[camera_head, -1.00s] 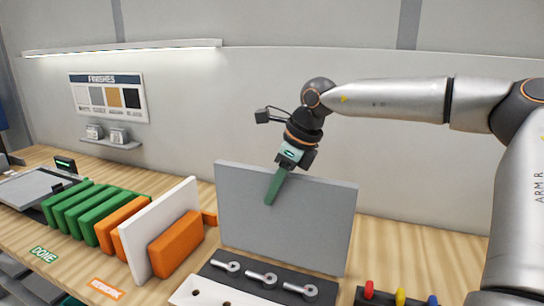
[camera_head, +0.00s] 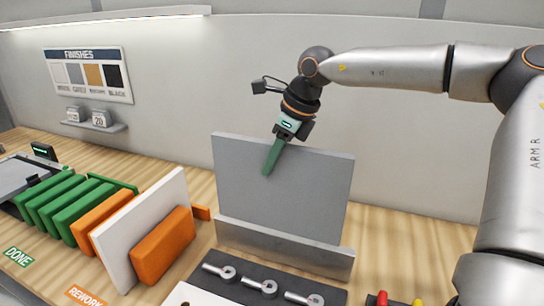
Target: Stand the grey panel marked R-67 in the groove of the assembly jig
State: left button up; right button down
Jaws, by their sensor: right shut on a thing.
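The grey panel (camera_head: 283,191) stands upright near the middle of the head view; no R-67 marking is readable on it. My right gripper (camera_head: 273,156) is shut on its top edge, with a green finger lying down the near face. A grey metal bar (camera_head: 285,249), which looks like the front wall of the assembly jig, crosses in front of the panel's foot. The panel's lower edge and the groove are hidden behind this bar, so I cannot tell how deep the panel sits. My left gripper is not in view.
A rack on the left holds green pieces (camera_head: 68,200), orange pieces (camera_head: 163,246) and a white panel (camera_head: 120,236). A dark tray with several metal fittings (camera_head: 262,286) lies in front of the bar. Bare bench (camera_head: 410,245) shows to the right.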

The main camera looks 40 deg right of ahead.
jog(key=b, duration=0.7)
send_over(267, 225)
jog(key=d, duration=0.1)
notch_tip(267, 225, down, 11)
jog(key=shift+s+d+r, duration=0.1)
jog(key=shift+s+r, duration=0.05)
jog(key=shift+f+b, duration=1.15)
jog(key=shift+f, duration=0.35)
jog(key=c, duration=0.7)
grip_release()
jog(key=shift+o, duration=0.3)
jog(key=shift+s+f, duration=0.15)
jog(key=shift+f, duration=0.05)
notch_tip(267, 225, up, 7)
jog(key=p, duration=0.4)
jog(key=shift+r+p, duration=0.15)
jog(key=shift+p, duration=0.2)
